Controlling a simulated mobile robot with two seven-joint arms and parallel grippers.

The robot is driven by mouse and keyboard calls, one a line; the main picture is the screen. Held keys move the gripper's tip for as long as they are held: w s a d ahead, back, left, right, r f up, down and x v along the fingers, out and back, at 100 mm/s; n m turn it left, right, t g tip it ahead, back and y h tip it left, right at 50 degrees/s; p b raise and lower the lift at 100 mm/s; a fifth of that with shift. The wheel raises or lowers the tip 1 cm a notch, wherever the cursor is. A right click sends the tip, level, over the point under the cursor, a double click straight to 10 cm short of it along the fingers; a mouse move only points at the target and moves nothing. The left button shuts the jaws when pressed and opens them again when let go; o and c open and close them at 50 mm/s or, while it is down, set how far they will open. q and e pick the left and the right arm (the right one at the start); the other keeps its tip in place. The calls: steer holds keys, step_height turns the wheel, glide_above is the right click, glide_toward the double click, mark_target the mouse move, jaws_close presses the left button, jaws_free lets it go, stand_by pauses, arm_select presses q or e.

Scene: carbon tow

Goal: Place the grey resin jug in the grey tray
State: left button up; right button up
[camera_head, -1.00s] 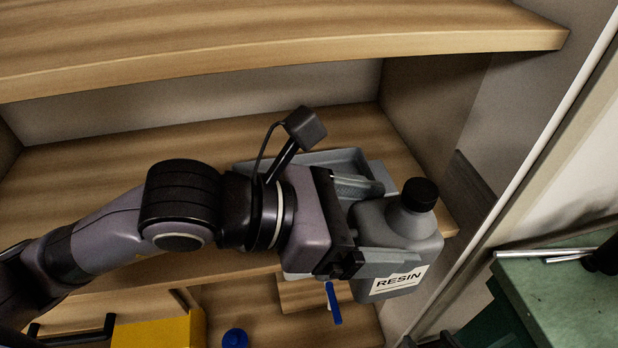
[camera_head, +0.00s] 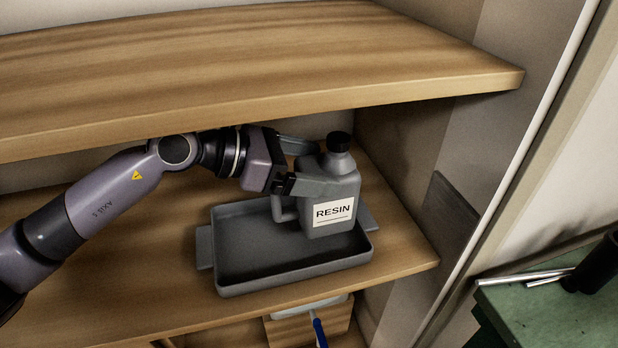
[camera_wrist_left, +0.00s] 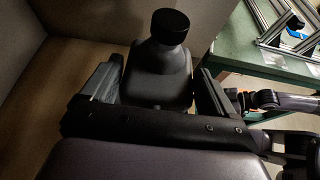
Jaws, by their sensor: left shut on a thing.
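The grey resin jug (camera_head: 338,188) has a black cap and a white RESIN label and stands upright in the head view. My left gripper (camera_head: 318,166) is shut on the jug from the left, one finger on each side. The grey tray (camera_head: 290,281) lies on the middle shelf. The jug is over the tray's right back part; I cannot tell whether its base touches the tray floor. In the left wrist view the jug (camera_wrist_left: 158,78) sits between the fingers (camera_wrist_left: 155,92).
The upper shelf (camera_head: 250,70) overhangs just behind and above my left arm. The cabinet's side wall (camera_head: 400,140) is right of the jug. A green bench (camera_head: 540,315) with metal rods stands outside at the right. The tray's front left part is empty.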

arm_select(q)
steer(key=shift+w+a+r, duration=0.1)
steer(key=shift+w, duration=0.3)
steer(key=shift+f, duration=1.7)
steer(key=o, duration=1.8)
steer(key=shift+f, duration=0.25)
steer(key=shift+c, duration=0.2)
steer(key=shift+r, duration=0.2)
steer(key=v, duration=0.7)
steer(key=shift+s+a+b, duration=0.15)
steer(key=shift+a+b, duration=0.05)
steer(key=shift+b, duration=0.2)
